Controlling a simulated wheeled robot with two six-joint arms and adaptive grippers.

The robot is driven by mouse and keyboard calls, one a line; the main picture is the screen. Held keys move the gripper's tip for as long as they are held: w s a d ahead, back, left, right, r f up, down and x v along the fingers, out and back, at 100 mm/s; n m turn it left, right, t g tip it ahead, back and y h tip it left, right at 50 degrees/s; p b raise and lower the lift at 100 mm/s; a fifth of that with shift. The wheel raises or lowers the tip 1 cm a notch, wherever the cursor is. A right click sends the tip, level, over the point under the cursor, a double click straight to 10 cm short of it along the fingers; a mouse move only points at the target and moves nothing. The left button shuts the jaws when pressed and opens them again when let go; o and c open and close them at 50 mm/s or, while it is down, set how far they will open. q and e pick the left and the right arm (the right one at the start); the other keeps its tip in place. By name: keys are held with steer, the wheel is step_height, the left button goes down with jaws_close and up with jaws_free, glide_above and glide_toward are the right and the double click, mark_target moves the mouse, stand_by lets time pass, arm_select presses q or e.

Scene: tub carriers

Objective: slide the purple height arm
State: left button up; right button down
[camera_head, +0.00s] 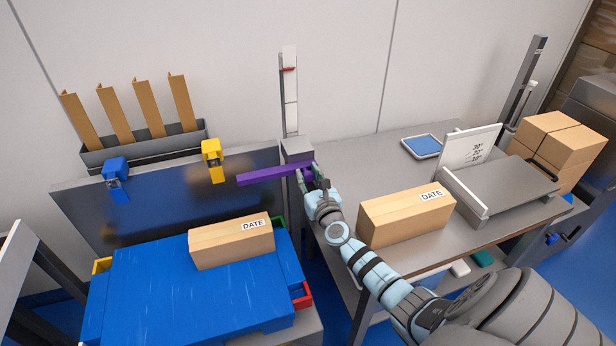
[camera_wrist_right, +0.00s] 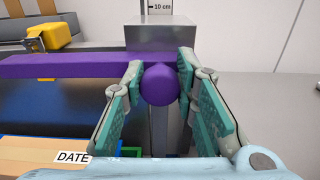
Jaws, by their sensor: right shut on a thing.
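The purple height arm (camera_head: 265,175) is a horizontal bar reaching left from a grey block (camera_head: 297,150) at the foot of an upright white scale (camera_head: 290,92) with a red mark. In the right wrist view the bar (camera_wrist_right: 70,67) ends at a round purple knob (camera_wrist_right: 160,85) in front of the grey block (camera_wrist_right: 162,35); a "10 cm" label shows above. My right gripper (camera_head: 312,177) is shut on the knob, with teal finger pads on either side in the wrist view (camera_wrist_right: 160,95). My left gripper is not in view.
A cardboard box marked DATE (camera_head: 232,243) sits on a blue-topped stand (camera_head: 150,290), left of and below the bar. Another DATE box (camera_head: 405,218) stands on the grey table (camera_head: 380,160) beside my right arm. Yellow (camera_head: 212,158) and blue (camera_head: 117,183) clips sit on the back panel.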

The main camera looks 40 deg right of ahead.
steer(key=shift+w+d+r, duration=0.1)
steer(key=shift+r, duration=0.4)
steer(key=c, duration=1.3)
jaws_free()
steer(key=shift+f, duration=0.1)
steer(key=shift+s+f, duration=0.1)
steer(key=shift+s, duration=0.2)
steer(key=v, duration=1.1)
steer(key=shift+s+a, duration=0.25)
